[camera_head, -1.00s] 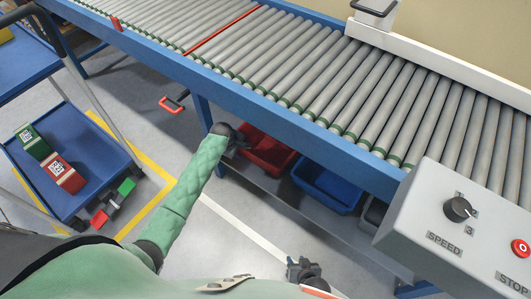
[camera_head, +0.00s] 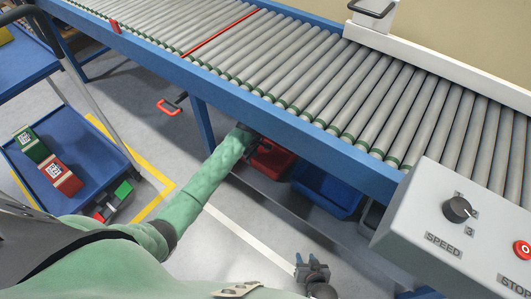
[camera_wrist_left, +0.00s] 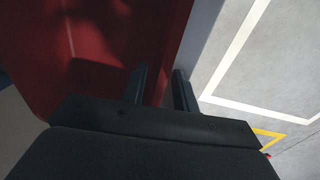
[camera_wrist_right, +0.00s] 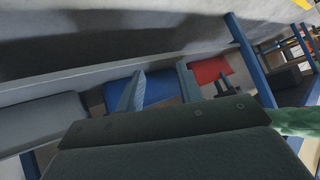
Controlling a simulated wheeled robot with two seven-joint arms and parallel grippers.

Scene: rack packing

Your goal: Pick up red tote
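The red tote (camera_head: 273,163) is on the shelf under the conveyor, partly hidden by my left gripper and the conveyor's blue side beam. In the left wrist view the tote (camera_wrist_left: 110,25) fills the upper left. My left gripper (camera_wrist_left: 160,88) is open there, with the tote's edge showing between its fingers; I cannot tell if they touch it. In the head view my left gripper (camera_head: 252,143) is at the tote's left side. The tote also shows in the right wrist view (camera_wrist_right: 210,70). My right gripper (camera_head: 312,266) is open and empty, low in front of the shelf.
A blue tote (camera_head: 325,188) sits to the right of the red one. The conveyor (camera_head: 290,70) is above them, with a blue leg (camera_head: 203,125) left of my left forearm. A control box (camera_head: 460,225) is at right. A blue cart (camera_head: 65,165) with boxes stands at left.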

